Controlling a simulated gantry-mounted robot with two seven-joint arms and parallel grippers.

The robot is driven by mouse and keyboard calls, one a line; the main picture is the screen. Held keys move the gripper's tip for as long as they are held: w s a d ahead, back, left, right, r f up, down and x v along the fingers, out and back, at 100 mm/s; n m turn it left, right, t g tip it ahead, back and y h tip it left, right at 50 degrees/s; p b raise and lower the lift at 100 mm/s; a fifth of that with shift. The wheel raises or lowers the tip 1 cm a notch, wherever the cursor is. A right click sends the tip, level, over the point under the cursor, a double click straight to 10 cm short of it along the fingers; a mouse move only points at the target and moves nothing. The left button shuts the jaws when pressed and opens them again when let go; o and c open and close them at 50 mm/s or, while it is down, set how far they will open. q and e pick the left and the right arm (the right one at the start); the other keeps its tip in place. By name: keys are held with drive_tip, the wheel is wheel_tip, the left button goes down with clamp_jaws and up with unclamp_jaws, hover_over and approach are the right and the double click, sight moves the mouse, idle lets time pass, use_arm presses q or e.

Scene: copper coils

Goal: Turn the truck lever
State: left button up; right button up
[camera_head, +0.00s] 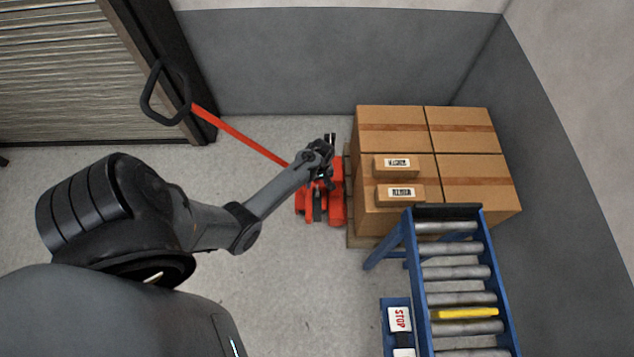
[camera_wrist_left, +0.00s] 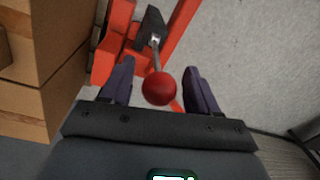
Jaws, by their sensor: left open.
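The red pallet truck (camera_head: 337,200) stands on the floor by the boxes, its long red handle (camera_head: 240,134) slanting up left to a black loop grip (camera_head: 164,92). In the left wrist view, the truck lever (camera_wrist_left: 159,88) is a thin metal rod ending in a red ball. My left gripper (camera_head: 329,145) is over the truck in the head view and covers the lever there. In the left wrist view, its two dark fingers (camera_wrist_left: 158,83) are apart, with the red ball between them. There is a visible gap on each side. My right gripper is out of view.
Stacked cardboard boxes (camera_head: 465,130) on a pallet (camera_head: 355,241) stand right beside the truck. A blue roller conveyor (camera_head: 407,250) with a STOP sign (camera_head: 399,319) is at lower right. A grey wall (camera_head: 340,60) closes the back, and bare floor (camera_head: 290,270) lies in front of the truck.

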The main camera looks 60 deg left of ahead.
use_arm(q)
drive_tip(key=shift+f, duration=0.35)
clamp_jaws()
